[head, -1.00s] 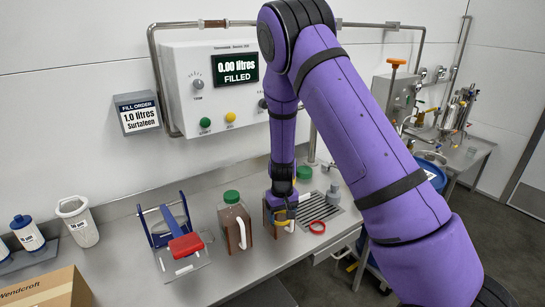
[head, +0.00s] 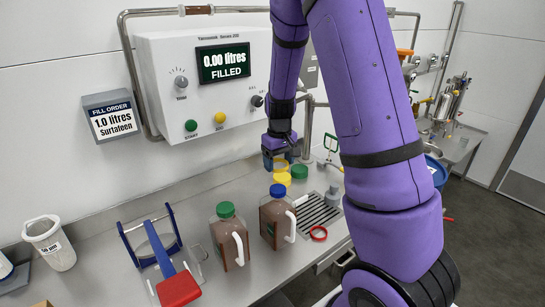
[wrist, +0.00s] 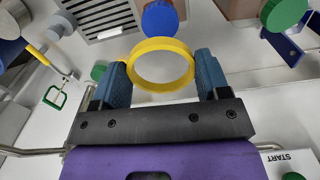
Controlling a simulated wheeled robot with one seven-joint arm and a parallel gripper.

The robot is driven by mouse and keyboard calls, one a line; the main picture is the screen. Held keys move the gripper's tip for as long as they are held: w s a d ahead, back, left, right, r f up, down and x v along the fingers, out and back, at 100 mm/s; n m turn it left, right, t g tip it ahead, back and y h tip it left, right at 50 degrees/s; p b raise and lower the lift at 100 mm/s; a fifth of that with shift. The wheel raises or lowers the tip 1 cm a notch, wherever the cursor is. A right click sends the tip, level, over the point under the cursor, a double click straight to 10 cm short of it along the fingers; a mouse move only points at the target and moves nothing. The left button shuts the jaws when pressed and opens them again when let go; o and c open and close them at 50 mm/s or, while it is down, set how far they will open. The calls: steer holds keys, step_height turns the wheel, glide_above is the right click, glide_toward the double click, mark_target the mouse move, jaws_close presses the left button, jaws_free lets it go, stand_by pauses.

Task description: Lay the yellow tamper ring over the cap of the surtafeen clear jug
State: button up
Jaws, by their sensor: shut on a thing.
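My gripper (wrist: 158,80) is shut on the yellow tamper ring (wrist: 190,65), which sits between its blue fingertips in the wrist view. A brown-filled jug with a blue cap (head: 277,190) stands on the counter; this cap also shows just beyond the ring in the wrist view (wrist: 160,18). Ring and cap are apart. A second brown-filled jug has a green cap (head: 225,209) and stands to its left. In the head view my gripper (head: 277,160) is behind the blue-capped jug. I cannot read which jug is surtafeen.
A red ring (head: 318,233) lies by the drain grate (head: 316,215). A blue stand with a red-handled tool (head: 178,290) is at left. The control panel (head: 165,60) rises behind.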

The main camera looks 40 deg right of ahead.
stand_by(0.4)
glide_above(279, 189)
steer(key=shift+f, duration=2.4)
steer(key=shift+f, duration=1.95)
steer(key=o, duration=1)
steer(key=shift+c, duration=0.2)
steer(key=shift+r, duration=3.5)
steer(key=shift+r, duration=0.1)
